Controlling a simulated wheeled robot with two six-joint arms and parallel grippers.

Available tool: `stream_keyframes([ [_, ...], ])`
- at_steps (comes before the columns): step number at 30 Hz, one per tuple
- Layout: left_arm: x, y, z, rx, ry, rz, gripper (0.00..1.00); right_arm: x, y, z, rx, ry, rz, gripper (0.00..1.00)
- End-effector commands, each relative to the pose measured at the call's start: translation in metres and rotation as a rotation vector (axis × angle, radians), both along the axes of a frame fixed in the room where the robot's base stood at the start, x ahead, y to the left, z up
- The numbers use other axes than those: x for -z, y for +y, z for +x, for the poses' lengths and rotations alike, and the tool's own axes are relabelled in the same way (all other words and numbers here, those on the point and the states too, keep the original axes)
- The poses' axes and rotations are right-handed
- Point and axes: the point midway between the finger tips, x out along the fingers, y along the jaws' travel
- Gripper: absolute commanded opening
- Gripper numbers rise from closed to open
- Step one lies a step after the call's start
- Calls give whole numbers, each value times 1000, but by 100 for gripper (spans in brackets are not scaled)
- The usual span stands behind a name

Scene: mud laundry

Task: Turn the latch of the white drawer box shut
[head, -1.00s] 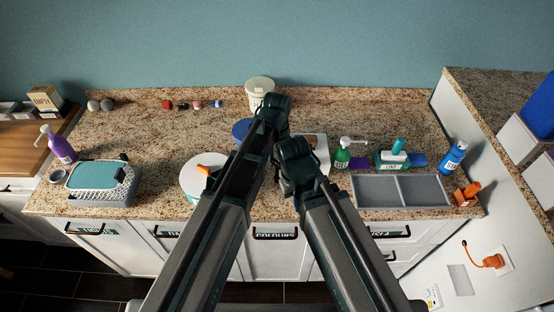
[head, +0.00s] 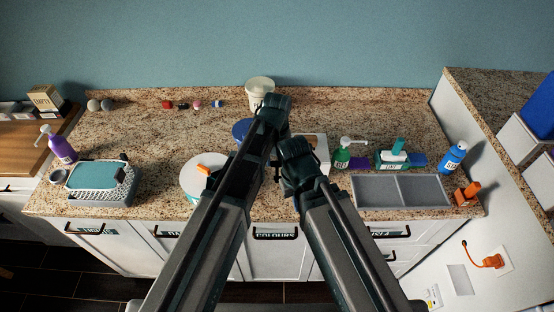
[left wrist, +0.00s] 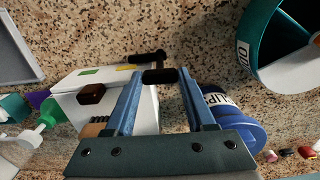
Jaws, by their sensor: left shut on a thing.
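The white drawer box (left wrist: 112,78) stands on the counter in the left wrist view, with a brown knob (left wrist: 92,95) on its face and green and yellow patches on top. In the head view the box (head: 318,142) is partly hidden behind my arms. My left gripper (left wrist: 160,78) is at the box's side, with its blue fingers shut on a dark latch (left wrist: 159,76). A second dark bar lies just beyond it. How far the latch is turned I cannot tell. My right arm shows in the head view, but its jaws are hidden.
A blue tub (left wrist: 235,118) stands close beside my left fingers. A round white-lidded container (head: 196,185), a green bottle (head: 342,157) and a grey divided tray (head: 400,191) are around the box. A white bucket (head: 259,90) stands behind.

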Motion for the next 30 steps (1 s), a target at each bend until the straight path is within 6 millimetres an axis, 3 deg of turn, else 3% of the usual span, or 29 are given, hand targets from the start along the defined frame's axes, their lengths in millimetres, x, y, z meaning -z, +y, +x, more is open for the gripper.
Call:
stream_keyframes([
  [18, 0, 0, 0, -40, 0, 0, 0, 0, 0, 0, 0, 0, 0, 0],
  [19, 0, 0, 0, -40, 0, 0, 57, 0, 0, 0, 0, 0, 0, 0],
  [24, 0, 0, 0, -39, 0, 0, 85, 0, 0, 0, 0, 0, 0, 0],
  [30, 0, 0, 0, -38, 0, 0, 85, 0, 0, 0, 0, 0, 0, 0],
])
